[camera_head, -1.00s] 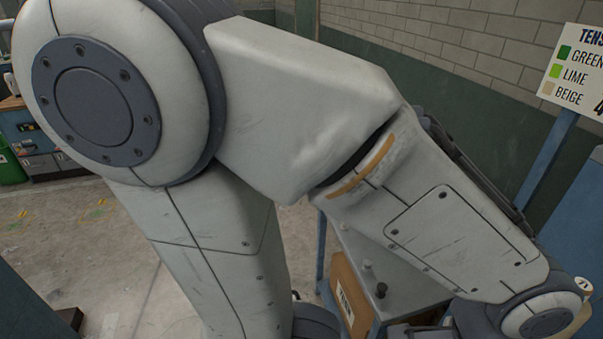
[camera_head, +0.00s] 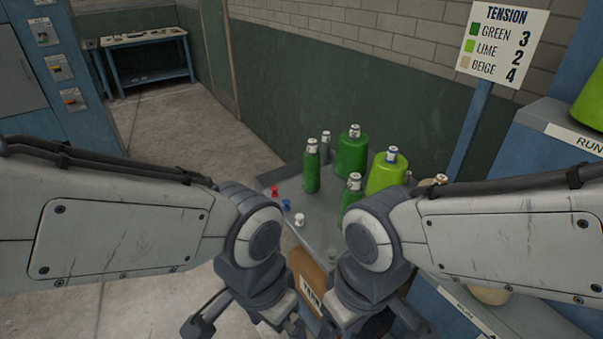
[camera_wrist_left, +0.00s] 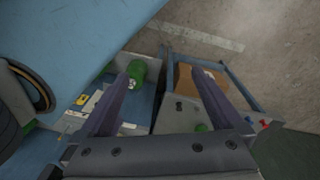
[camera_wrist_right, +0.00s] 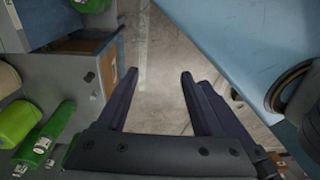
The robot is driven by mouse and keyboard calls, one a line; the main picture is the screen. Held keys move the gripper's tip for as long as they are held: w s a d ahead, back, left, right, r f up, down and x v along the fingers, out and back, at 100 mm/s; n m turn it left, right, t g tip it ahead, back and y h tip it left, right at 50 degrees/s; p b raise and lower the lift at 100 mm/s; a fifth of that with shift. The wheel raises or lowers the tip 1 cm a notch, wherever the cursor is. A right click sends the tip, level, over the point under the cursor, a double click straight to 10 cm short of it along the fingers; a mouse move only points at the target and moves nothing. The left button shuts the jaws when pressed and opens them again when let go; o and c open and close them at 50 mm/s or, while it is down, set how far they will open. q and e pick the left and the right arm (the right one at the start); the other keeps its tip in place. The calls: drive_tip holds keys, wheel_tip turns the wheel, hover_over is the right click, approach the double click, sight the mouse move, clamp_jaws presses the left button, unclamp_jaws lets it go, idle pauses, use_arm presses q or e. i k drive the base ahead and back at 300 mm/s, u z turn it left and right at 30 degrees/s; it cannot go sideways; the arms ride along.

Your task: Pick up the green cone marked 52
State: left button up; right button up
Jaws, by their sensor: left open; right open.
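Several green cones of yarn stand on a grey table top in the head view: a slim one (camera_head: 312,170), a wide one at the back (camera_head: 351,152) and one in front (camera_head: 351,192), partly hidden by my right arm. Their top labels are too small to read, so I cannot tell which is marked 52. Green cones (camera_wrist_right: 55,125) also show in the right wrist view. My left gripper (camera_wrist_left: 160,72) is open and empty. My right gripper (camera_wrist_right: 158,75) is open and empty. In the head view both hang low before the table, apart from the cones.
A lime cone (camera_head: 386,173) stands beside the green ones. Small red (camera_head: 274,190), blue (camera_head: 286,204) and white (camera_head: 299,219) pieces sit at the table's left. A tension sign (camera_head: 502,42) stands behind. A blue machine is at right. Open floor (camera_head: 190,125) lies left.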

sight(311, 178)
drive_tip(key=u, duration=1.15)
drive_tip(key=i, duration=2.45)
drive_tip(key=z, duration=3.4)
